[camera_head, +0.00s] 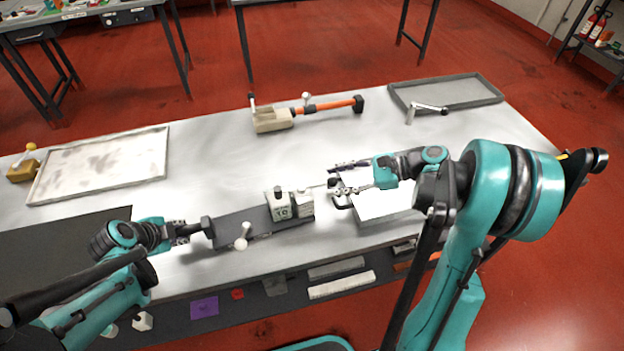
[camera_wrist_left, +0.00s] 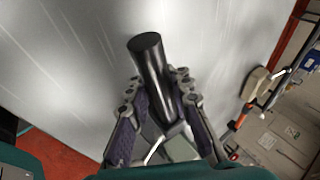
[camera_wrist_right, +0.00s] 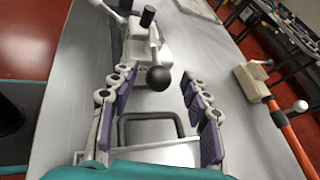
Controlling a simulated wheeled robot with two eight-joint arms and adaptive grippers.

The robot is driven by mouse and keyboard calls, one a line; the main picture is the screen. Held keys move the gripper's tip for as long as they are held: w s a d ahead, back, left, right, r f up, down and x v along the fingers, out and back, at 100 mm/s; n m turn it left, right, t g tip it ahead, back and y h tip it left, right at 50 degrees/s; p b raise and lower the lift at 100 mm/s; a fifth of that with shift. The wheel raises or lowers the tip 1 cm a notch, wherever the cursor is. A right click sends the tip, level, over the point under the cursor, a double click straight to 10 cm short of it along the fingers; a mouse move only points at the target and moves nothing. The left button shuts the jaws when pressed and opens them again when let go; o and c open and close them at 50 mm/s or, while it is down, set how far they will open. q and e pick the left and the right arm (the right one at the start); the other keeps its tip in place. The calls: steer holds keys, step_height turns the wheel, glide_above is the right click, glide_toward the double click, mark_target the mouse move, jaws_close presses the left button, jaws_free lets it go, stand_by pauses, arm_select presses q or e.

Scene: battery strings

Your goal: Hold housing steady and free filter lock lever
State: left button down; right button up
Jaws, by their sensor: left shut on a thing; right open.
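The housing (camera_head: 288,206) is a pale block with dark parts and a marking, on a long dark grey body (camera_head: 238,226) near the table's front edge. My left gripper (camera_head: 190,231) is shut on a black cylindrical handle (camera_wrist_left: 152,65) at the body's left end. The lock lever's black ball knob (camera_wrist_right: 160,78) points out from the housing's right side; it also shows in the head view (camera_head: 333,182). My right gripper (camera_wrist_right: 158,82) is open, with its fingertips on either side of the knob and gaps between. A white-knobbed lever (camera_head: 241,243) stands at the body's front.
A white box with a black handle (camera_wrist_right: 150,118) lies under my right gripper. A beige tool with an orange handle (camera_head: 330,106) lies at the back. A grey tray (camera_head: 455,104) with a crank is at back right. A pale tray (camera_head: 100,165) is at left. The table's middle is clear.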

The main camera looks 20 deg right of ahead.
steer(key=shift+w+a+f, duration=0.25)
steer(key=shift+a+f, duration=0.05)
steer(key=shift+a, duration=0.3)
jaws_close()
steer(key=s+a+m+t+h, duration=0.4)
steer(key=s+m+t+h, duration=0.2)
steer(key=m+t+h, duration=0.2)
steer(key=shift+a+m+h, duration=0.3)
steer(key=shift+m+h, duration=0.1)
steer(key=shift+m, duration=0.8)
